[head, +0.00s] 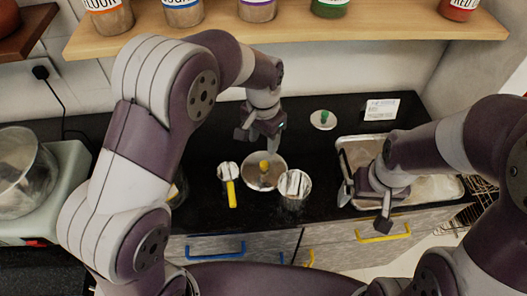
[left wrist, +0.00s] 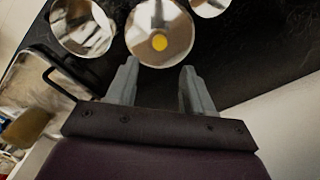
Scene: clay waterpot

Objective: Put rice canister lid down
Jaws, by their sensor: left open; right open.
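A round silver lid with a yellow knob (head: 252,181) lies on the black counter; it also shows in the left wrist view (left wrist: 143,25), just beyond the fingertips. An open metal canister (head: 293,190) stands upright to its right, with its open top also in the left wrist view (left wrist: 83,27). My left gripper (head: 263,141) is open and empty, behind the yellow-knobbed lid and apart from it; its two fingers show spread in the left wrist view (left wrist: 156,92). My right gripper (head: 364,206) is open at the front of the metal tray. I cannot read which lid is the rice one.
A metal cup with a yellow handle (head: 230,185) stands left of the lid. A green-knobbed lid (head: 323,120) and a white card (head: 381,109) lie at the back. A metal tray (head: 347,150) sits at right. Labelled jars stand on the wooden shelf (head: 290,34) above.

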